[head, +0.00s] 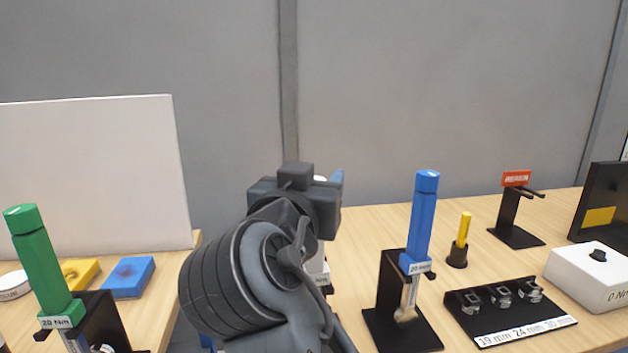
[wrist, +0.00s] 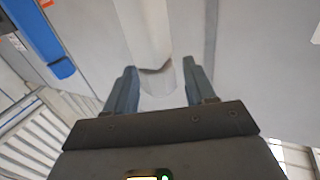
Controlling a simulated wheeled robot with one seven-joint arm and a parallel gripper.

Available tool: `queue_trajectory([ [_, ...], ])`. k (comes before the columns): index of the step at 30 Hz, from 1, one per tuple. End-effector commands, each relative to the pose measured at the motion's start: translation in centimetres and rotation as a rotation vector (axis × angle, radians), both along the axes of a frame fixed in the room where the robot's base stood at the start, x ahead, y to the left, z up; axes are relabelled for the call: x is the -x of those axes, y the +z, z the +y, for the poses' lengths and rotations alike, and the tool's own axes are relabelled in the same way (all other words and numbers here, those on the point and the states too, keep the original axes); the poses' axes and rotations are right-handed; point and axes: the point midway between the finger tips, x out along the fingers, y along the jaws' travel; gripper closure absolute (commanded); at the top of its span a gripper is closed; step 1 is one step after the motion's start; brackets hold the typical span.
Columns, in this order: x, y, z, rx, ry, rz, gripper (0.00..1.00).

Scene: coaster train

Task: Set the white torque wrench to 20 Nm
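The white torque wrench (head: 319,266) stands behind my arm in the head view. Only a strip of its side, part of a label ending in "Nm" and a bit of its top show; its set value is hidden. In the wrist view a pale, rounded white shaft, apparently the wrench's handle (wrist: 146,30), runs down between my two fingers. My gripper (wrist: 160,68) is open. Its fingers stand apart on either side of the white shaft, with a clear gap at the right finger. In the head view a blue-grey fingertip (head: 336,176) shows beside the white top.
A blue wrench (head: 424,215) labelled 20 Nm stands close right, and a green one (head: 38,255) at the left. A socket tray (head: 510,312), yellow tool (head: 463,229) and white box with a black knob (head: 590,278) are on the right. A white panel (head: 90,180) stands back left.

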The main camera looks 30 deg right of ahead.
Motion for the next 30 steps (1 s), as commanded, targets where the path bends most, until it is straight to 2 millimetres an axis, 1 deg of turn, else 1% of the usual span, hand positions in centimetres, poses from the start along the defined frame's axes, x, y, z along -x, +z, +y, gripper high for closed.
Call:
queue_trajectory([
  [1, 0.01, 0.01, 0.01, 0.0, 0.0, 0.0, 0.51],
  [2, 0.01, 0.01, 0.01, 0.0, 0.0, 0.0, 0.53],
  [14, 0.03, 0.0, 0.01, 0.0, 0.0, 0.0, 0.92],
  [17, 0.03, -0.04, -0.01, -0.001, 0.007, 0.001, 0.92],
  [20, 0.07, -0.1, -0.05, -0.001, 0.049, 0.001, 0.92],
  [30, 0.06, 0.07, -0.12, -0.002, 0.311, 0.002, 0.92],
])
